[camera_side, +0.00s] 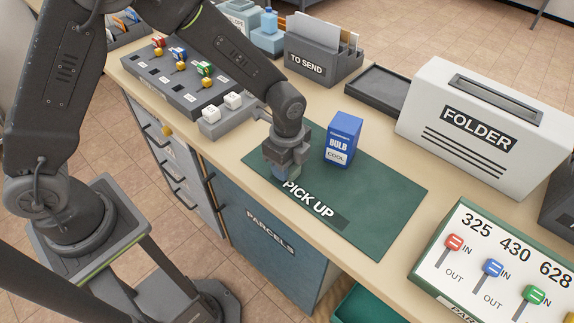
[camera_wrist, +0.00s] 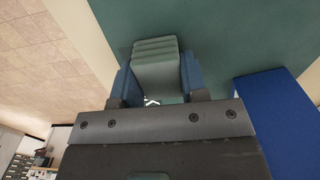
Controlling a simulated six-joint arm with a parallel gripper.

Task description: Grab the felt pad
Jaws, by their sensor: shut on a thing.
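The felt pad (camera_wrist: 157,65) is a grey-green, ridged block in the wrist view. It sits between the blue fingers of my gripper (camera_wrist: 158,80), one finger against each side. In the side view my gripper (camera_side: 284,172) points down over the left part of the dark green mat (camera_side: 385,190), beside the PICK UP label (camera_side: 312,202). There the pad is mostly hidden by the fingers. I cannot tell whether it touches the mat.
A blue BULB box (camera_side: 342,138) stands upright on the mat, close right of my gripper; it also shows in the wrist view (camera_wrist: 275,115). A white FOLDER box (camera_side: 480,120) and TO SEND holder (camera_side: 318,58) stand behind. The mat's right side is clear.

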